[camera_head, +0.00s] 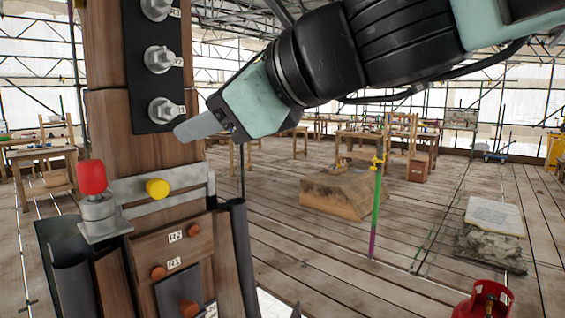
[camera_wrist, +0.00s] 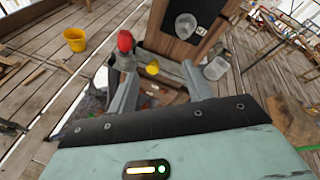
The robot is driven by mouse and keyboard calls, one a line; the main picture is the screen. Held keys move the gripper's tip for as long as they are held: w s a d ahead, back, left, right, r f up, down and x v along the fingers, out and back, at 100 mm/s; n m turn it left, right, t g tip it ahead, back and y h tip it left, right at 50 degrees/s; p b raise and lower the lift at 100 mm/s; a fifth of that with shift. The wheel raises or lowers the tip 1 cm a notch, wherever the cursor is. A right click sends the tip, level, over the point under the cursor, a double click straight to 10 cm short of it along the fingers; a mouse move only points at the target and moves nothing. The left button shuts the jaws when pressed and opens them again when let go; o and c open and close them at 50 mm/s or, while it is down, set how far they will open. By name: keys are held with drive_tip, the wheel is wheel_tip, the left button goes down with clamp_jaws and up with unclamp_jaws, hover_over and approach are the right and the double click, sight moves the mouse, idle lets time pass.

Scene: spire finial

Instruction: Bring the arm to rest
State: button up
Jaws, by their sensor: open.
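My arm reaches in from the upper right in the head view, and my gripper (camera_head: 185,131) points down and left beside the wooden post (camera_head: 107,122). In the wrist view my gripper (camera_wrist: 161,68) has its two fingers spread apart with nothing held between them. The red knob (camera_head: 92,177) and the yellow knob (camera_head: 157,188) are below and left of the fingertips in the head view. In the wrist view the red knob (camera_wrist: 125,41) and yellow knob (camera_wrist: 152,68) show beyond the fingers, towards the left one.
A black plate (camera_head: 146,100) with several bolts is on the post, close to the fingertips. Pegs labelled R2 and R1 (camera_head: 175,237) are lower. A red gas cylinder (camera_head: 487,300) stands at lower right. A yellow bucket (camera_wrist: 75,40) stands on the plank floor.

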drive_tip(key=s+d+f+n+g+h, duration=0.25)
drive_tip(key=f+n, duration=0.25)
drive_tip(key=f, duration=0.3)
drive_tip(key=s+d+f+n+g+h, duration=0.1)
drive_tip(key=s+d+f+n+h, duration=0.15)
drive_tip(key=d+f+n, duration=0.35)
drive_tip(key=s+d+f+n+g+h, duration=0.1)
drive_tip(key=s+f+n+g, duration=0.15)
drive_tip(key=f+n, duration=0.45)
drive_tip(key=s+d+f+n+h, duration=0.2)
drive_tip(key=s+d+f+n, duration=0.1)
drive_tip(key=d+f, duration=0.3)
drive_tip(key=s+d+f+n+g+h, duration=0.1)
drive_tip(key=s+d+f+n+h, duration=0.2)
drive_tip(key=d+f+n, duration=0.1)
drive_tip(key=d+f, duration=0.1)
drive_tip(key=d, duration=0.1)
drive_tip(key=shift+s+d+f+n+g+h, duration=0.15)
drive_tip(key=shift+d+f+n+g+h, duration=0.15)
drive_tip(key=shift+d+f+n, duration=0.1)
